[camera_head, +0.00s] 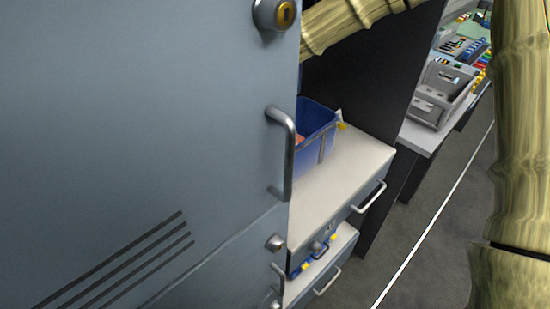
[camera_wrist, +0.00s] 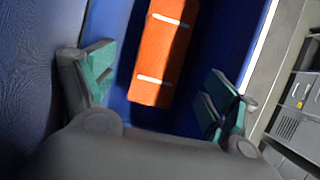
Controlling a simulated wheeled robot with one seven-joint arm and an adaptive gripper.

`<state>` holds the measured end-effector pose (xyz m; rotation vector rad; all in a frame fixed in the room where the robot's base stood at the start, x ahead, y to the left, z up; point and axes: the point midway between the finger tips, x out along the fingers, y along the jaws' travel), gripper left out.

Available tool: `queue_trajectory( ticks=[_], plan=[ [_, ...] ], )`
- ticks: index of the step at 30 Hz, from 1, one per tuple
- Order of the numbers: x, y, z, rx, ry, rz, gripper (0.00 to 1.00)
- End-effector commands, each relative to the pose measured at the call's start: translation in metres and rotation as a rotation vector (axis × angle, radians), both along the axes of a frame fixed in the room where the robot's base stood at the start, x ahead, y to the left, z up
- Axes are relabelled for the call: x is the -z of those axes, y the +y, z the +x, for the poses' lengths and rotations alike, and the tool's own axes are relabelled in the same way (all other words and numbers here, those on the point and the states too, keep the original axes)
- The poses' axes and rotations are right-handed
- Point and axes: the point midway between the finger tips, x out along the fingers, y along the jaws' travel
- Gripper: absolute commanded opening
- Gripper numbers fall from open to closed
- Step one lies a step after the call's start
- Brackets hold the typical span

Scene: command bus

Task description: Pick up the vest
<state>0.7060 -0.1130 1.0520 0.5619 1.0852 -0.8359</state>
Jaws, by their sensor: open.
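The vest is an orange folded piece with two pale stripes (camera_wrist: 163,50) inside a blue bin in the wrist view. A small orange patch of it (camera_head: 299,139) shows inside the bin in the head view. My gripper (camera_wrist: 160,90) is open, with its two teal-padded fingers on either side of the orange vest and nothing between them that they touch. How far it is above the vest I cannot tell. In the head view my gripper is hidden behind the cabinet door.
The blue bin (camera_head: 319,148) stands on a pale drawer top (camera_head: 345,172), partly hidden by a grey cabinet door (camera_head: 140,130) with a metal handle (camera_head: 284,155). A grey tray (camera_head: 440,100) sits on a counter at the right. Floor is clear between them.

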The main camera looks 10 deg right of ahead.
Motion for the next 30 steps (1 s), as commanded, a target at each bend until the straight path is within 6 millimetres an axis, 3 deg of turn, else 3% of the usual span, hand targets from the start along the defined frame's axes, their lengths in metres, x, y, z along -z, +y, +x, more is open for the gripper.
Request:
queue_trajectory(
  ticks=[12, 20, 30],
  plan=[
    [0.044, -0.015, 0.011, -0.003, 0.002, -0.003, 0.87],
    [0.055, -0.02, 0.013, -0.004, 0.001, -0.003, 0.87],
    [0.089, -0.034, 0.019, -0.004, 0.002, -0.003, 0.87]
  ],
)
